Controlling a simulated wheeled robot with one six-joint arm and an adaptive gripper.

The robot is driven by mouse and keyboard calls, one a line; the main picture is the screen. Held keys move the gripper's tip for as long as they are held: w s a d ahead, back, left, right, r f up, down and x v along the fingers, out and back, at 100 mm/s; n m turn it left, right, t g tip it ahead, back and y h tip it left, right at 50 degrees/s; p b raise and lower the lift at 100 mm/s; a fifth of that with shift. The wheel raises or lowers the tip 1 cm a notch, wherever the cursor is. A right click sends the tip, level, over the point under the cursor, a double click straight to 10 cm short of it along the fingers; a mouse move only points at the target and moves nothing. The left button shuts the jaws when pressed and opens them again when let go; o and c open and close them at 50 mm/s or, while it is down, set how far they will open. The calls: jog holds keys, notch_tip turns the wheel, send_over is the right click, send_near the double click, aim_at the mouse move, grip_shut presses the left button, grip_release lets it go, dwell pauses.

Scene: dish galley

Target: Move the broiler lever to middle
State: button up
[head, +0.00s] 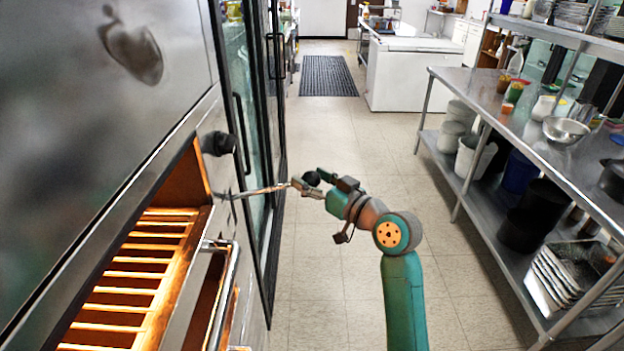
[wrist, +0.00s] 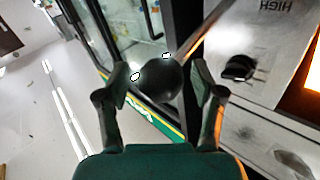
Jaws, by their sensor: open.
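The broiler lever (head: 262,190) is a thin metal rod with a black ball knob at its end. It sticks out nearly level from the broiler front into the aisle. My gripper (head: 309,180) is at the knob. In the wrist view the black ball (wrist: 161,80) sits between the two spread fingers of my gripper (wrist: 160,88), with gaps visible on both sides. The rod runs from the ball up and right toward the panel. The fingers are open. Whether the ball is fully between the fingertips in depth is hard to tell.
The broiler opening with its glowing grate (head: 140,270) and a metal handle (head: 226,290) are at left. A black knob (wrist: 238,68) sits on the panel near a "HIGH" label. Glass-door coolers (head: 245,110) stand beyond. A steel shelf table (head: 520,130) lines the right. The aisle floor is clear.

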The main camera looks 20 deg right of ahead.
grip_shut()
jog(key=shift+f, duration=0.15)
notch_tip(320, 180, down, 8)
jog(key=d+m, duration=0.1)
jog(key=shift+s+f+t+y, duration=0.2)
jog(key=shift+t+y, duration=0.1)
jog(key=shift+t, duration=0.1)
